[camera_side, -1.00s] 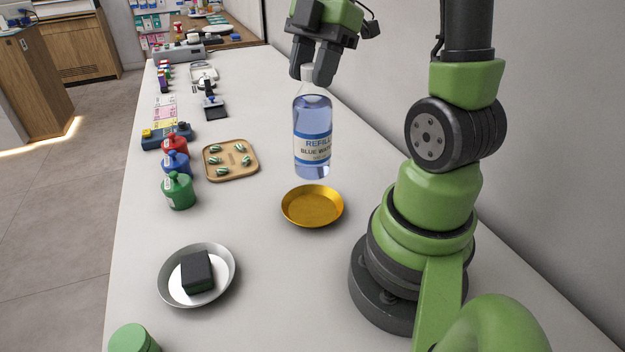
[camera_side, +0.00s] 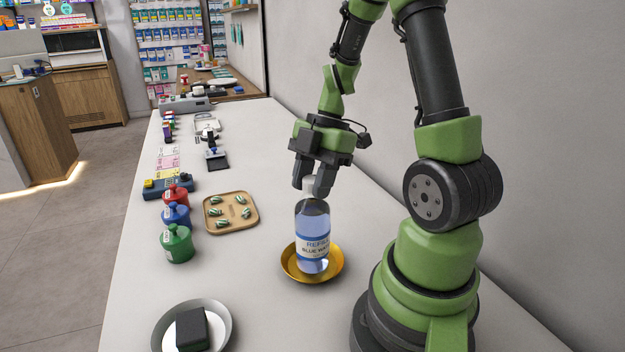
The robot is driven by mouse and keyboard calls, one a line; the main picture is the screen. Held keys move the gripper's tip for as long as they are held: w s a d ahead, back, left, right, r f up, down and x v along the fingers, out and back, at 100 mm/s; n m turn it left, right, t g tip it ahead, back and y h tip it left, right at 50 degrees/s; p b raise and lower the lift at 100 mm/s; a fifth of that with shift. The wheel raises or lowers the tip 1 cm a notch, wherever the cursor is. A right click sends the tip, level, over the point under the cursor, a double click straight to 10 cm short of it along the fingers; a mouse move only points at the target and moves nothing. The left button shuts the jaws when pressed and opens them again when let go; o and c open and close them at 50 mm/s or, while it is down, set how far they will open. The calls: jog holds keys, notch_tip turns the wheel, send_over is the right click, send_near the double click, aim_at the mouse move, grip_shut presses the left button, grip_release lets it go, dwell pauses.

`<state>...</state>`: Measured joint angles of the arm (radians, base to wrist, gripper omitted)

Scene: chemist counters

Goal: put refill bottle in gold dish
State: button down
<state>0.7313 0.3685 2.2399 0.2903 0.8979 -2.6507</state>
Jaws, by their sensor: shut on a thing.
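The refill bottle (camera_side: 313,232), clear with blue liquid and a "REFILL BLUE WATER" label, stands upright over the middle of the gold dish (camera_side: 289,268). Its base shows inside the dish's rim; I cannot tell whether it touches the dish floor. My gripper (camera_side: 315,190) is above the bottle, pointing down, shut on its neck. The fingers partly hide the bottle's top.
A wooden tray (camera_side: 211,226) with several striped pieces lies left of the dish. Red (camera_side: 175,194), blue (camera_side: 176,215) and green (camera_side: 177,244) bottles stand further left. A metal bowl (camera_side: 222,318) with a black block (camera_side: 191,328) is at the front left. A wall runs along the right.

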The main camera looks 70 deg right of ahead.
jog(key=c, duration=0.7)
grip_release()
jog(key=shift+f, duration=0.1)
jog(key=shift+c, duration=0.2)
jog(key=v, duration=1.1)
jog(key=s+a+r+m+t+h, duration=0.1)
jog(key=s+a+r+m+t, duration=0.1)
jog(key=a+m, duration=0.6)
jog(key=s+a+r+m+t+h, duration=0.1)
jog(key=s+a+r+m+t, duration=0.1)
jog(key=a+m, duration=0.6)
jog(key=shift+a+r+m+t, duration=0.35)
jog(key=shift+m+t, duration=0.55)
jog(key=shift+m, duration=0.3)
jog(key=shift+s, duration=0.1)
